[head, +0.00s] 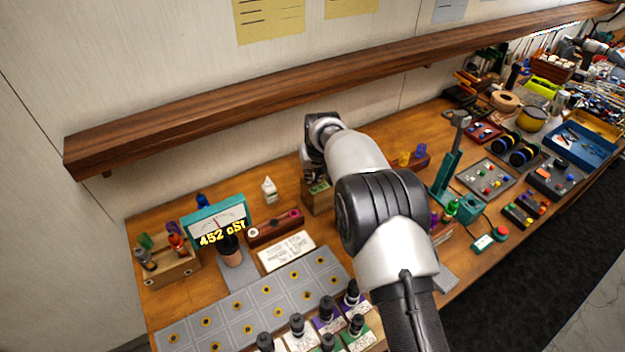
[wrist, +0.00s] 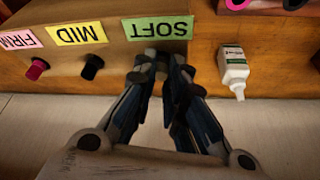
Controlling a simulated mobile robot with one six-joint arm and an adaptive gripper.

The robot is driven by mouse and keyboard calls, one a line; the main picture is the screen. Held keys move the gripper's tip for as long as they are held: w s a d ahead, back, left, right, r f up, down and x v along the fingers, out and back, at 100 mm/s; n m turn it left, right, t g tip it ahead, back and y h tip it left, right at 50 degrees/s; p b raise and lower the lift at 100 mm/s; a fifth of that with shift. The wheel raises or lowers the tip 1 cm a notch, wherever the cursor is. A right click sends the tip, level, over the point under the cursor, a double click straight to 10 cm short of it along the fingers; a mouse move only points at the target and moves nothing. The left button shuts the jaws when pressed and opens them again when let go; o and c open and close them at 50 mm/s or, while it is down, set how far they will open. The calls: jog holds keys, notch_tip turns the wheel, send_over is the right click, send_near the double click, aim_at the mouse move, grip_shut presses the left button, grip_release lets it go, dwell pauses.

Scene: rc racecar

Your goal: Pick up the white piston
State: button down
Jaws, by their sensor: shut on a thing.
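My gripper (wrist: 164,76) is at the wooden box (wrist: 112,48), in front of its green SOFT label (wrist: 158,27). Its fingers are closed close together on something small that they hide. It sits at the SOFT place in the row of pegs, where I take it to be the white piston, but its colour does not show.
A white bottle (wrist: 233,70) stands right of my gripper in the wrist view. A wooden holder (head: 275,229), a teal gauge (head: 217,221) and a green press (head: 447,178) are on the bench nearby. A wooden shelf (head: 250,100) runs along the wall above.

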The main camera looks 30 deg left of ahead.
jog(key=shift+r, duration=0.1)
notch_tip(320, 180, up, 34)
jog(key=p, duration=1.9)
dwell(0.4)
